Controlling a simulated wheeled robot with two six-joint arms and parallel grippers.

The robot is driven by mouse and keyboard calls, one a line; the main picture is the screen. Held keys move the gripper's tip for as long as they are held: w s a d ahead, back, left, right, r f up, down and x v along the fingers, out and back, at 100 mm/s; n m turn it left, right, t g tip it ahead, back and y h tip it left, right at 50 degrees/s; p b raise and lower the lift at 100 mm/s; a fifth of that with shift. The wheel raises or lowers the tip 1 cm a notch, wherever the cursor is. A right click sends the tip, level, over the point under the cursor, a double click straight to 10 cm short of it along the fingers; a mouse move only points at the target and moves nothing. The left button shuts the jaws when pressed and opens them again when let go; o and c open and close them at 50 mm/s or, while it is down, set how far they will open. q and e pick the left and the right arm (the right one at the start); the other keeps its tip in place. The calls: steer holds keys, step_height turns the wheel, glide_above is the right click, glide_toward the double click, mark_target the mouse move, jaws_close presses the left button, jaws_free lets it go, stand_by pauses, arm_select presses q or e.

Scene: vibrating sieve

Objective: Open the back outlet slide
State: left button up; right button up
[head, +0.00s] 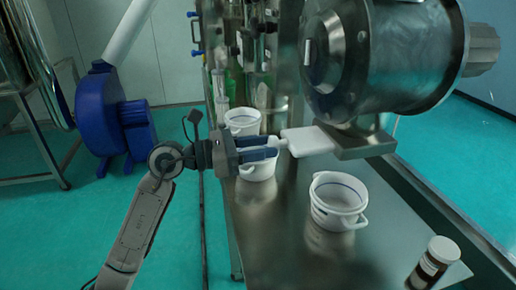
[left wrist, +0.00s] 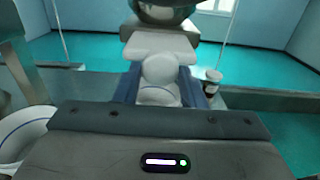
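The back outlet slide (head: 308,141) is a flat white plate with a rounded white handle. It sticks out to the left from the metal outlet (head: 365,147) under the steel drum. My left gripper (head: 274,149) reaches in from the left, with its blue fingers at the handle. In the left wrist view, the white handle (left wrist: 160,69) sits between the two fingers (left wrist: 160,88) and fills the gap, so the gripper looks shut on it. The plate (left wrist: 158,42) runs behind it towards the outlet. My right gripper is not in view.
A white bucket (head: 338,203) stands on the steel table (head: 290,250) below the slide. Other white buckets (head: 242,118) stand behind my gripper. A brown jar with a white lid (head: 433,262) is at the front right. A blue blower (head: 112,115) stands left.

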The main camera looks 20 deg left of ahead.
arm_select(q)
steer(key=o, duration=0.5)
steer(key=shift+c, duration=0.2)
steer(key=shift+s+a, duration=0.1)
steer(key=shift+a, duration=0.15)
steer(key=shift+f, duration=0.1)
steer(key=b+v, duration=0.7)
steer(key=v, duration=0.3)
steer(key=shift+s+a+b, duration=0.3)
steer(key=shift+b, duration=0.1)
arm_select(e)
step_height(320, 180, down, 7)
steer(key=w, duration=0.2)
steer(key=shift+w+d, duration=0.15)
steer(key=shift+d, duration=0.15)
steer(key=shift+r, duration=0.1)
